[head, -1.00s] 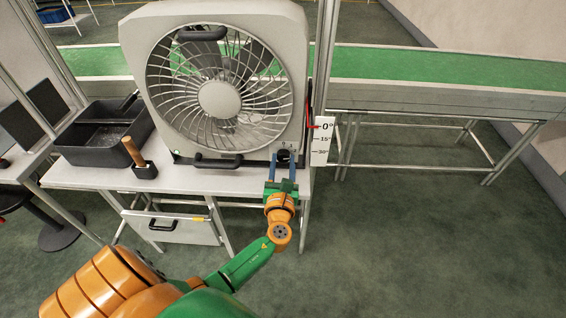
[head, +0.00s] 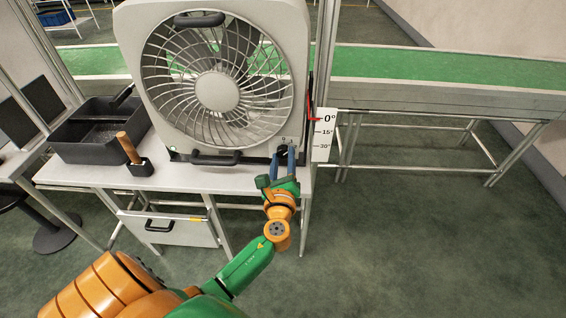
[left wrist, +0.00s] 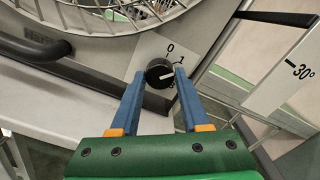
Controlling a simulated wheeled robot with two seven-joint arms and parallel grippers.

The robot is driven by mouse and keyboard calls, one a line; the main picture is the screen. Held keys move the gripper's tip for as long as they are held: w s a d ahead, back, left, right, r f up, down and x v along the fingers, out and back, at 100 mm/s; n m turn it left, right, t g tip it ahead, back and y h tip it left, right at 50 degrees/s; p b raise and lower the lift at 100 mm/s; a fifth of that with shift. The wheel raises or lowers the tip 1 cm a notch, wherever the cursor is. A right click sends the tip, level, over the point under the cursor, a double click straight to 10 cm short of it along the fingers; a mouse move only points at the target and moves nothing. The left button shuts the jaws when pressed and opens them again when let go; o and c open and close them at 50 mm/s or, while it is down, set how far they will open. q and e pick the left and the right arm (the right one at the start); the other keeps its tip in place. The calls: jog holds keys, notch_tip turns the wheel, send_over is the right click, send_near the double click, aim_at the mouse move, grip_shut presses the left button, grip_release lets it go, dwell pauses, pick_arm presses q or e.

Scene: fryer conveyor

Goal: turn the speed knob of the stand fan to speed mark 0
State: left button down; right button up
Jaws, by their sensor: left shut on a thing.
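The stand fan (head: 290,60) is a grey box fan with a round grille, standing on a white table. Its black round speed knob (left wrist: 158,72) is at the lower right of the front panel. In the left wrist view, marks 0 and 1 show above and to the right of the knob; another mark is partly hidden by the right finger. The knob's white pointer line points right, below mark 1, away from 0. My left gripper (head: 283,156) has its two blue fingers shut on the knob's sides, and it also shows in the left wrist view (left wrist: 160,80). My right gripper is not in view.
A black tray (head: 75,150) and a wooden-handled tool in a black holder (head: 140,169) stand left on the table (head: 200,178). A white angle scale (head: 324,150) is right of the fan. A green conveyor (head: 440,68) runs behind. The floor at right is clear.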

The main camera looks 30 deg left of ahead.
pick_arm(q)
jog(key=n+b, duration=0.2)
jog(key=n, duration=0.2)
jog(key=shift+f+n, duration=0.15)
jog(key=shift+n, duration=0.15)
jog(key=shift+n+b, duration=0.9)
jog(key=shift+n, duration=1.1)
jog(key=shift+r, duration=0.2)
jog(key=shift+c, duration=1.9)
grip_release()
jog(key=b+v, duration=0.1)
jog(key=v, duration=0.6)
